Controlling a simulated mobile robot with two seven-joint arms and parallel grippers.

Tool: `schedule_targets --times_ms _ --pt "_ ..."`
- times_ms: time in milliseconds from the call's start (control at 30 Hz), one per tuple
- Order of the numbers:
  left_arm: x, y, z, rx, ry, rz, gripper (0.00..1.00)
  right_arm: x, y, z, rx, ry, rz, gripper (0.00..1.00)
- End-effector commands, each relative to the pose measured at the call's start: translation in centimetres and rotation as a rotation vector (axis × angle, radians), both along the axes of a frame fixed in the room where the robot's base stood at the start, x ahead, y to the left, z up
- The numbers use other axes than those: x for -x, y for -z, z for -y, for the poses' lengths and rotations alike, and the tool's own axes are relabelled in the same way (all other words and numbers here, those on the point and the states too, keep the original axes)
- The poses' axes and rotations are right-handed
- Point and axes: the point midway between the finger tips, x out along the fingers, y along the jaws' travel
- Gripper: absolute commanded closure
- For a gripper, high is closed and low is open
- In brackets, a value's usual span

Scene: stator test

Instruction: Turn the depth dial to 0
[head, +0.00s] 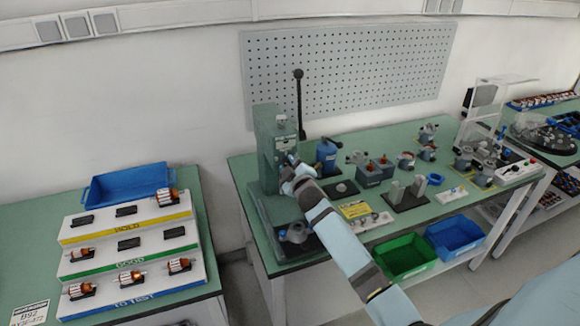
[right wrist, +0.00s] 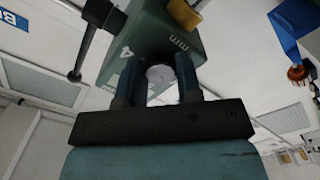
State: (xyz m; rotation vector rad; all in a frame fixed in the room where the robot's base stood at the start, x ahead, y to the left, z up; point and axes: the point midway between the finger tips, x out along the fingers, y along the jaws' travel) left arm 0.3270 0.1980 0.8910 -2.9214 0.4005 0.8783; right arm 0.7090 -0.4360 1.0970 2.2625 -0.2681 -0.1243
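The green press (head: 268,150) stands at the left end of the green workbench, with a round pale dial on its front. In the right wrist view the dial (right wrist: 160,76) sits between the two fingers of my right gripper (right wrist: 160,82). I cannot tell whether the fingers touch it or only flank it. A "4" and "mm" show on the green housing (right wrist: 140,42) beyond; the dial's setting cannot be read. In the head view my right gripper (head: 291,168) is at the press front, its fingertips small and partly hidden by my arm. My left gripper is not in view.
The press's black lever (head: 299,100) rises beside it. A blue device (head: 327,155), a yellow plate (head: 355,210) and several fixtures stand to the right. Green (head: 402,257) and blue (head: 455,235) bins sit lower. A rotor rack (head: 130,255) stands on the left table.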

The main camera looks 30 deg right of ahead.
Motion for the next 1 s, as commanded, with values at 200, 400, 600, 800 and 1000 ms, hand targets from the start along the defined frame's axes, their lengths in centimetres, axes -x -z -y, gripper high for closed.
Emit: schedule_targets --times_ms 200,400,600,800,1000 --pt "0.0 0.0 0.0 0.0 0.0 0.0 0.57 0.0 0.0 0.0 0.0 0.0 0.0 0.42" --pt "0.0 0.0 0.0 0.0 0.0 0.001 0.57 0.1 0.0 0.0 0.0 0.0 0.0 0.42" --pt "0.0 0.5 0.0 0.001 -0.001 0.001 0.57 2.4 0.2 -0.6 0.0 -0.001 0.0 0.42" --pt "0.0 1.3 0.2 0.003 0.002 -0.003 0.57 6.9 0.3 -1.7 0.0 -0.001 -0.001 0.42" --pt "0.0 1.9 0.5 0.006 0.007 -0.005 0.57 10.9 0.2 -2.6 0.0 0.0 0.0 0.42"
